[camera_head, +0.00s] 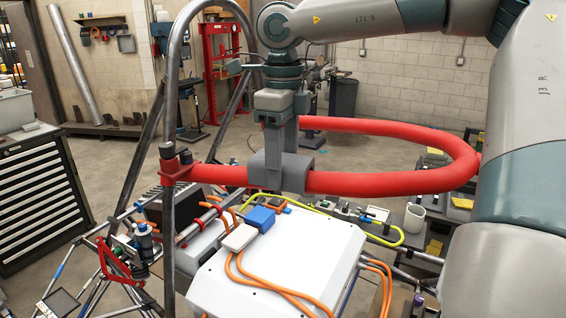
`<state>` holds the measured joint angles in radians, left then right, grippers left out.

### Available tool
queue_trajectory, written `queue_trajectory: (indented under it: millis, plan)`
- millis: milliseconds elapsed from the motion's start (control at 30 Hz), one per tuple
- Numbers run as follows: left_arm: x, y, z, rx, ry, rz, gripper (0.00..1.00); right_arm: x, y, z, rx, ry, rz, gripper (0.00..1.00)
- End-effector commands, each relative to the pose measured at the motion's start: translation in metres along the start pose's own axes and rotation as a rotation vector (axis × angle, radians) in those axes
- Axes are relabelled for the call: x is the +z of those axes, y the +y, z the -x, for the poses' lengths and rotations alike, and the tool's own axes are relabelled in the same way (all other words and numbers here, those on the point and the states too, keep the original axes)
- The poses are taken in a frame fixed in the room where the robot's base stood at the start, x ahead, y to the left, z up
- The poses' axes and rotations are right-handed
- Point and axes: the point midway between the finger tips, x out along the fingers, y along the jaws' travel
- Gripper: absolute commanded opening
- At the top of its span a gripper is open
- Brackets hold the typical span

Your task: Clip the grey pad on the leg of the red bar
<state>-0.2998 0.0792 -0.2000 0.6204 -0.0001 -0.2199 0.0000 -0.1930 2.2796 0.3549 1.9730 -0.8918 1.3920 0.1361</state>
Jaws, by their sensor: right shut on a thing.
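The red bar (390,182) is a padded U lying roughly level, with its bend at the right and its two legs running left. The grey pad (297,175) is a short block at the near leg, and the red leg shows on both sides of it. My right gripper (279,172) comes down from above and is shut on the grey pad. The pad's underside and far side are hidden, so I cannot tell whether it is fully seated around the leg. My left gripper is out of view.
The near leg meets a red clamp (177,171) on the dark tube frame (166,120) at the left. Below lies a white box (290,265) with orange cables and a blue connector (260,218). A drawer cabinet (42,200) stands at the far left.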

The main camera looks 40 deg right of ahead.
Motion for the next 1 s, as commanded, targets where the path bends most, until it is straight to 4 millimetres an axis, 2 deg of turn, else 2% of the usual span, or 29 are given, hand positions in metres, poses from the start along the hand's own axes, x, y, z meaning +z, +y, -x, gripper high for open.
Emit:
queue_trajectory:
  millis: [200,233,300,333,767,1000]
  plan:
    - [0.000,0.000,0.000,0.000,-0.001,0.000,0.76,0.000,0.000,0.000,0.000,0.000,0.000,0.33]
    - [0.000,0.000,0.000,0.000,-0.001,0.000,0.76,0.000,0.000,0.000,0.000,0.000,0.000,0.57]
    - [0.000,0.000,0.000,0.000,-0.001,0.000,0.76,0.000,0.000,0.000,0.000,0.000,0.000,0.73]
    - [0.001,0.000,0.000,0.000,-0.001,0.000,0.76,0.000,0.000,0.000,0.000,0.000,0.000,0.76]
    - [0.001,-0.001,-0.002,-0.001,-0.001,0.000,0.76,0.001,0.000,0.004,-0.002,-0.001,-0.001,0.76]
    - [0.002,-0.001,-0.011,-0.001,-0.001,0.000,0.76,0.001,0.000,0.027,-0.003,-0.003,-0.001,0.76]
